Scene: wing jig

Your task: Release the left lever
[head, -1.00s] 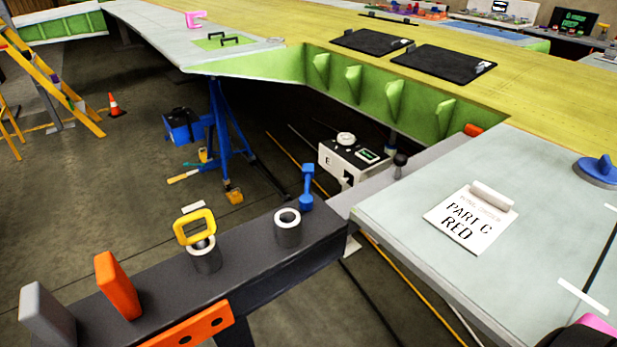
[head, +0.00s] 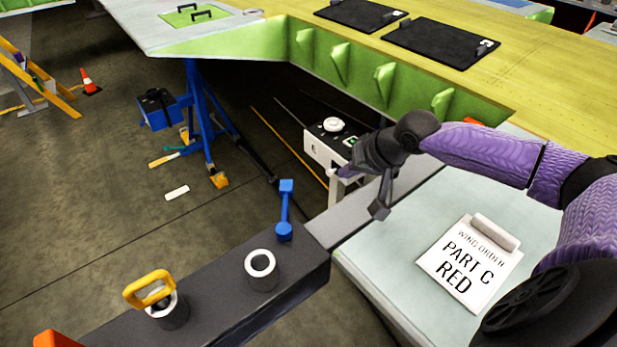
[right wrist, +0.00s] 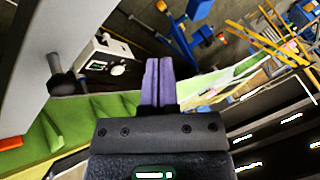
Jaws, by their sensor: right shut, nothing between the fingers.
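A blue lever (head: 285,212) stands upright near the right end of a dark beam (head: 215,290). A yellow-handled pin (head: 152,292) sits in a metal bushing on the same beam, left of an empty bushing (head: 261,268). My right gripper (head: 379,207) is shut and empty, above the grey rail, to the right of the blue lever and apart from it. Its closed fingers (right wrist: 159,82) show in the right wrist view. There, a dark-knobbed lever (right wrist: 60,84) shows at left; in the head view my gripper hides its place. My left gripper is out of view.
A white control box (head: 325,145) stands behind my right gripper. The pale wing panel (head: 400,235) carries a "PART C RED" card (head: 470,264). A blue stand (head: 200,110) is under the wing. Open space lies above the dark beam.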

